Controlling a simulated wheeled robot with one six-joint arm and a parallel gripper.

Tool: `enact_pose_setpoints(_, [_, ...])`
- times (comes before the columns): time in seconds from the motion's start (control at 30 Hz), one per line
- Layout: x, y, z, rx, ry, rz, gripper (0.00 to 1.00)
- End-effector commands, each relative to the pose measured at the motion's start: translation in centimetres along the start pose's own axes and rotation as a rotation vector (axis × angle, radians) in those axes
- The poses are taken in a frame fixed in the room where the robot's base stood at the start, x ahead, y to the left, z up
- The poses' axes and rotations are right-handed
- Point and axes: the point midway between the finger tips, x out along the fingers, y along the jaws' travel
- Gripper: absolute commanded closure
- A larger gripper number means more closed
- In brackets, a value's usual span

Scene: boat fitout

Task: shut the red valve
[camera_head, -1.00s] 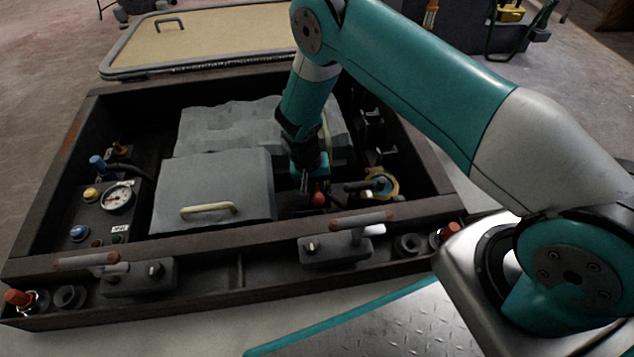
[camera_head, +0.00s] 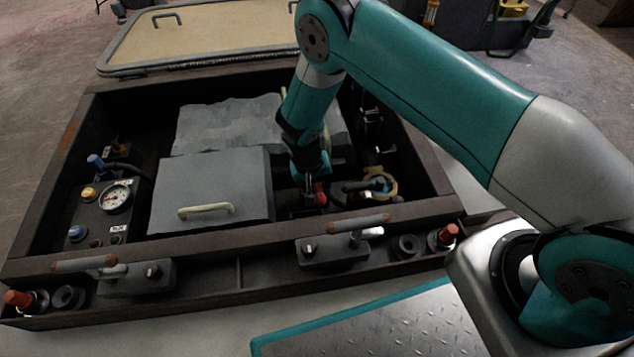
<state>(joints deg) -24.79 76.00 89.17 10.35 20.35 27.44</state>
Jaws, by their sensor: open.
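The red valve (camera_head: 320,195) shows as a small red handle inside the dark open box, right of the grey lidded cover. My gripper (camera_head: 308,186) points down into the box, just left of the red handle and very close to it. It is open. I cannot tell whether a finger touches the handle. The lower part of the valve and part of the fingers are hidden by my wrist and the dark interior.
The grey cover with a pale handle (camera_head: 207,211) lies close on the left. A brass ring fitting (camera_head: 380,184) stands just right of the valve. The front wall (camera_head: 240,238) of the box rises in front. A gauge (camera_head: 115,197) sits far left.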

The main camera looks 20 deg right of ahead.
Motion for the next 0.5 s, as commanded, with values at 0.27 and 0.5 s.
enact_pose_setpoints(0.27, [-5.2, 0.1, -0.1, -0.002, 0.003, -0.002, 0.52])
enact_pose_setpoints(0.5, [-11.5, 0.1, -0.1, 0.000, 0.002, -0.001, 0.52])
